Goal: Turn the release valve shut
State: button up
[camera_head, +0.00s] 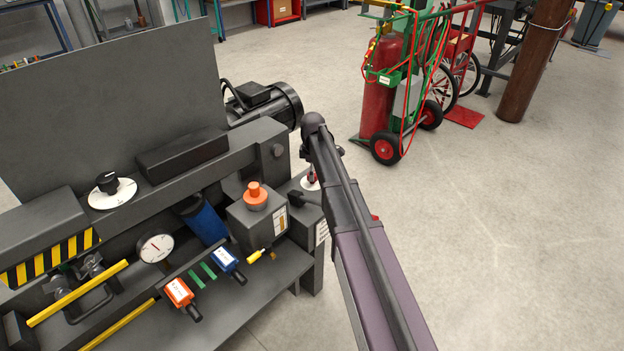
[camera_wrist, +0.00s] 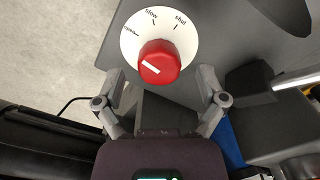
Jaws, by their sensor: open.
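The release valve is a red knob (camera_wrist: 159,63) on a round white dial (camera_wrist: 131,41), seen in the wrist view. The dial has "slow" at the top, "shut" at the upper right and a third small label at the left. The knob's white line points to the left, toward the third label. My gripper (camera_wrist: 161,82) is open, with one finger on either side below the knob and clear gaps to it. In the head view, the white dial (camera_head: 305,184) shows only partly beside my arm, and my gripper is mostly hidden.
A grey machine bench carries a black knob on a white dial (camera_head: 122,192), an orange button (camera_head: 256,194), a gauge (camera_head: 156,247), and orange (camera_head: 179,292) and blue (camera_head: 224,259) handles. A motor (camera_head: 265,103) stands behind. The floor to the right is clear; a gas-cylinder cart (camera_head: 379,85) stands beyond.

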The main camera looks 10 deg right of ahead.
jog(key=shift+f+b, duration=0.35)
jog(key=shift+f, duration=0.2)
jog(key=c, duration=1.1)
